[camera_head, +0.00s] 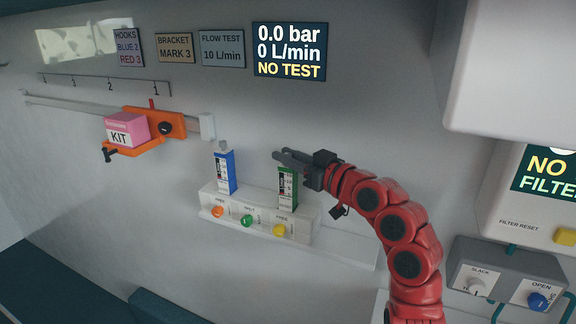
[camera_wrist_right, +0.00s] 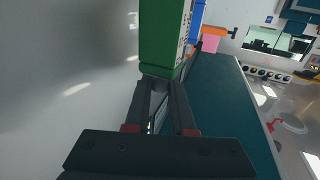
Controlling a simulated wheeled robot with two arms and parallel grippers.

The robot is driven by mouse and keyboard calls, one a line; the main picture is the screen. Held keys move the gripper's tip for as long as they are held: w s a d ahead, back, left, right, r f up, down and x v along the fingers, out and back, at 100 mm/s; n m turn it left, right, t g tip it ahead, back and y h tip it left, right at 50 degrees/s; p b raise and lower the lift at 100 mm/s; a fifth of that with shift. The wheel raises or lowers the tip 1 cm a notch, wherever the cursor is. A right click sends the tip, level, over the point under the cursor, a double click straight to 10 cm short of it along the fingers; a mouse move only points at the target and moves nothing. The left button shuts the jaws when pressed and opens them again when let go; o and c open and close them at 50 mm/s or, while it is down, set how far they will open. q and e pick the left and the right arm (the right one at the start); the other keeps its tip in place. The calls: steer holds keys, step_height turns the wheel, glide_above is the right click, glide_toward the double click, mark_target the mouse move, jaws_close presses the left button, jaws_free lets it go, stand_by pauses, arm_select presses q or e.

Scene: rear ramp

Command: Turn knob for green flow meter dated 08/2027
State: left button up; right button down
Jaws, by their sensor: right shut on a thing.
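The green flow meter (camera_head: 288,186) stands upright on the right part of a white wall block. Its date cannot be read. My right gripper (camera_head: 287,156) reaches in from the right across the top of this meter, with its fingers pointing left. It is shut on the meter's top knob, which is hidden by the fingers. In the right wrist view, the green meter body (camera_wrist_right: 165,40) lies just beyond the fingers (camera_wrist_right: 161,92). A blue flow meter (camera_head: 225,172) with a grey top knob stands to the left. My left gripper is not in view.
The white block (camera_head: 262,229) has orange, green and yellow round fittings. A pink KIT box (camera_head: 126,128) sits on an orange bracket (camera_head: 170,122) at the left. A display (camera_head: 289,51) above reads 0.0 bar, 0 L/min, NO TEST. A grey control box (camera_head: 508,262) is at lower right.

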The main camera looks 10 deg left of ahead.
steer(key=shift+f, duration=0.1)
steer(key=c, duration=0.8)
jaws_free()
steer(key=shift+o, duration=0.2)
steer(key=b+v, duration=0.2)
steer(key=v, duration=1.5)
steer(key=shift+d+b, duration=0.25)
steer(key=shift+b, duration=0.15)
